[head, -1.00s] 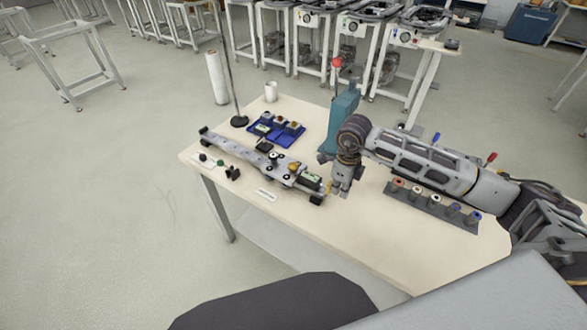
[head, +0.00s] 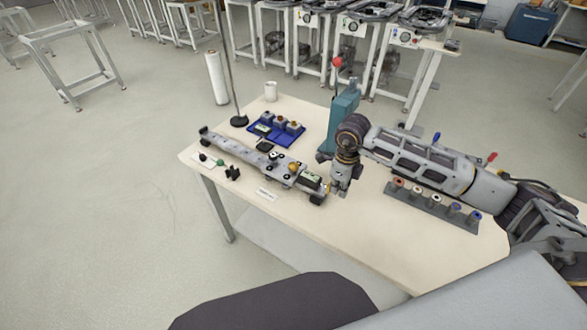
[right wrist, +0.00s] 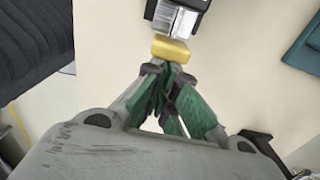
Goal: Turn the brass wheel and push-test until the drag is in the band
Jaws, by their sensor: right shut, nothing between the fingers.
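The ring track (head: 225,143) is a grey bar assembly lying along the table, with dark round parts and a box with a green display (head: 311,182) at its right end. A gold-coloured piece, which looks like the brass wheel (right wrist: 171,49), sits at the end of a grey threaded part in the right wrist view. My right gripper (head: 340,193) points down just right of the track's end. In the right wrist view its closed green-padded fingers (right wrist: 166,72) are empty, close to the gold piece; contact cannot be told. My left gripper is out of view.
A blue tray (head: 291,140) with small parts lies behind the track. A teal press (head: 343,110) with a red knob stands behind my right gripper. A grey rack (head: 430,211) of coloured spools lies at the right.

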